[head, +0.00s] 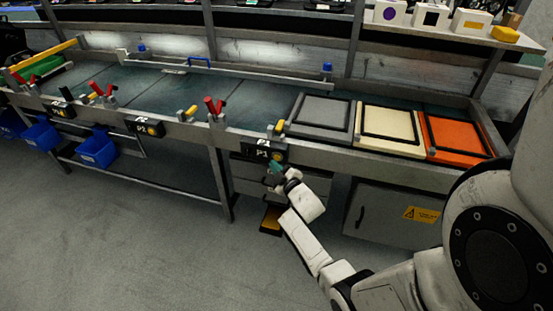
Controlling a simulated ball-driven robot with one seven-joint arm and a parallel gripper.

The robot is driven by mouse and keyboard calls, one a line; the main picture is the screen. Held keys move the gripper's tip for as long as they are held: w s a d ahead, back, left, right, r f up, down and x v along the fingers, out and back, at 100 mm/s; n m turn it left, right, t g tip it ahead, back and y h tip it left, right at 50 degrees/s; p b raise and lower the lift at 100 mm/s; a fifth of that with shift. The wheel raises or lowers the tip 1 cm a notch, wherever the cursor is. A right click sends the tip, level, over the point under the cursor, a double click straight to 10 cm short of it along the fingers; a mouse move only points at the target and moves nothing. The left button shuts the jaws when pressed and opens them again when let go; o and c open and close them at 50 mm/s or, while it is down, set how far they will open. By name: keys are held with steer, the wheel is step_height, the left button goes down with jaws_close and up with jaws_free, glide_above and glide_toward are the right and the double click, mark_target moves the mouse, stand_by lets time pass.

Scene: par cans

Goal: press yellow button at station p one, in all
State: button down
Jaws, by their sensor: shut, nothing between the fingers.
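The station box marked P1 (257,148) is black and sits on the front edge of the workbench, right of the middle. A small yellow button (278,156) shows on its front face. My gripper (275,166) is shut and empty, with teal fingertips close below the yellow button. I cannot tell whether the fingertips touch the button or the box.
Grey, cream (390,130) and orange (457,137) framed trays lie on the bench at the right. Red-handled clamps (213,107) and another station box, P2 (145,127), line the bench edge. A grey cabinet (390,212) stands below. Floor at the left front is clear.

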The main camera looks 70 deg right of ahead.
steer(key=shift+d, duration=0.15)
steer(key=shift+d, duration=0.3)
steer(key=shift+d, duration=0.4)
stand_by(0.8)
steer(key=shift+a, duration=0.8)
steer(key=shift+s+a+b, duration=0.2)
steer(key=shift+a+b, duration=0.45)
steer(key=shift+a, duration=1.85)
